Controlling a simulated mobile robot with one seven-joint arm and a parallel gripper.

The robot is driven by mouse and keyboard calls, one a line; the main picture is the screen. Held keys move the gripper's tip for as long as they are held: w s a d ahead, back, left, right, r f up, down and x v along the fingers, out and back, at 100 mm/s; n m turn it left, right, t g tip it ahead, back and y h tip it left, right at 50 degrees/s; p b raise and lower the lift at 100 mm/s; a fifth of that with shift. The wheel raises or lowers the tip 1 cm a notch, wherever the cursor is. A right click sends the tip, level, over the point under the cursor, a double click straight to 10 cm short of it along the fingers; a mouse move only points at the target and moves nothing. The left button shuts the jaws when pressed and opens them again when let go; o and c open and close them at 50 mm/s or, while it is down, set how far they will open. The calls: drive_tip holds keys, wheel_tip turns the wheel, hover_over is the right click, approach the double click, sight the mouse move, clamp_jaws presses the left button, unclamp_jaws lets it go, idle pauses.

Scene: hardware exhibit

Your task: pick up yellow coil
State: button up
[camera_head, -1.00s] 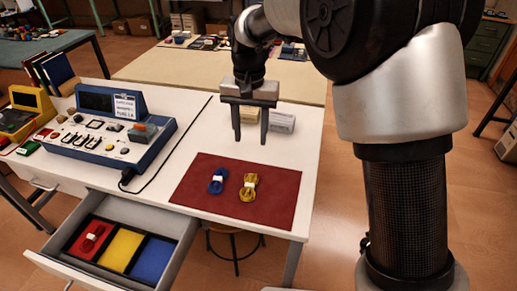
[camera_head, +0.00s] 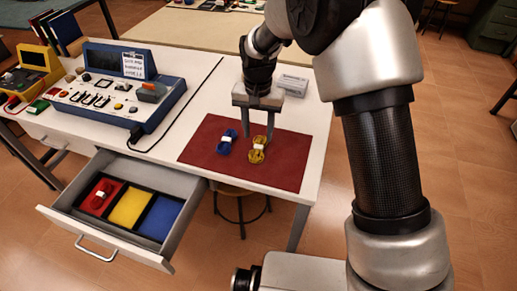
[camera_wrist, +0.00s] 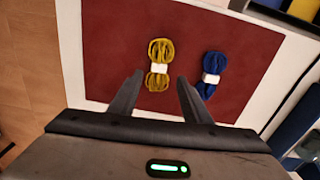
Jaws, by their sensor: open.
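The yellow coil (camera_head: 257,155), a bundle with a white band, lies on the dark red mat (camera_head: 203,156) on the white table. It also shows in the wrist view (camera_wrist: 160,52), just past and between my fingertips. My gripper (camera_head: 258,138) is open and empty, pointing down behind and above the yellow coil. One finger appears close to the coil; the exact height gap cannot be told. A blue coil (camera_head: 227,141) with a white band lies to the left of the yellow one, and in the wrist view (camera_wrist: 211,74) to its right.
An open drawer (camera_head: 68,204) below the table holds red, yellow and blue compartments, with a red coil (camera_head: 99,197) in the red one. A blue instrument console (camera_head: 122,88) with a black cable stands left of the mat. A small white box (camera_head: 293,85) stands behind my gripper.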

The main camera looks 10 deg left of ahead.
sight(259, 144)
wheel_tip(259, 144, down, 5)
drive_tip(key=shift+w+d+r+b, duration=0.1)
drive_tip(key=shift+d+r+b, duration=0.05)
drive_tip(key=shift+b, duration=0.15)
drive_tip(key=shift+r, duration=0.1)
clamp_jaws()
